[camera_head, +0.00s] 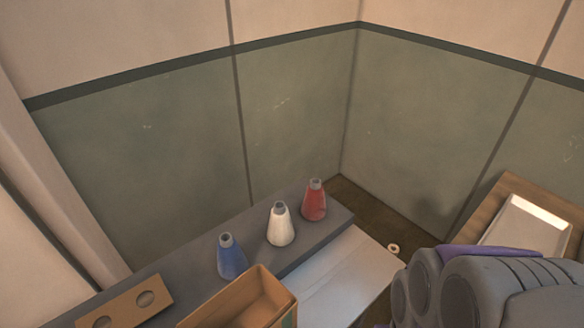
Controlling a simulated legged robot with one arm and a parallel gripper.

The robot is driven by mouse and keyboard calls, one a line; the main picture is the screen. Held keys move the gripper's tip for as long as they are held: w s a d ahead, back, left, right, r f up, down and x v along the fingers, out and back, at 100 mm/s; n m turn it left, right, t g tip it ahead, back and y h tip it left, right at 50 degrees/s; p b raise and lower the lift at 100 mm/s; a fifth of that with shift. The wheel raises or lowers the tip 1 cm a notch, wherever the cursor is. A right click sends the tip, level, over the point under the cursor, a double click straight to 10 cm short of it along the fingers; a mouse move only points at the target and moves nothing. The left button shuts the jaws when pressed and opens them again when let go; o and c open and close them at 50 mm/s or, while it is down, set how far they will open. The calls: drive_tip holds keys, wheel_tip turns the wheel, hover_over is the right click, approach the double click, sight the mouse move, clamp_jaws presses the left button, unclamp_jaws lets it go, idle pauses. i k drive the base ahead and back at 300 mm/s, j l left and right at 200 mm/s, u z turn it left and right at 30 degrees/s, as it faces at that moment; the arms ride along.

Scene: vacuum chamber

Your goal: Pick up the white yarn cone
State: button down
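The white yarn cone (281,226) stands upright on a dark grey shelf (180,262) along the wall, in the middle of a row of three cones. A blue cone (232,260) stands to its left and a red cone (314,203) to its right, with small gaps between them. My arm shows as large grey rounded links at the lower right. My gripper is not in view, so its state cannot be seen.
An open tan box (273,318) stands in front of the shelf, before the blue cone. A tan block with two round holes (123,309) lies at the shelf's left. A pale surface (335,275) lies in front of the cones. A white tray (525,232) rests on wood at right.

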sight(280, 232)
drive_tip(key=i+l+u, duration=0.2)
drive_tip(key=u, duration=0.2)
drive_tip(key=i+l+u, duration=0.1)
drive_tip(key=l+u, duration=0.25)
drive_tip(key=i+l+u, duration=0.15)
drive_tip(key=u, duration=0.25)
drive_tip(key=k+l, duration=0.05)
drive_tip(key=l, duration=0.05)
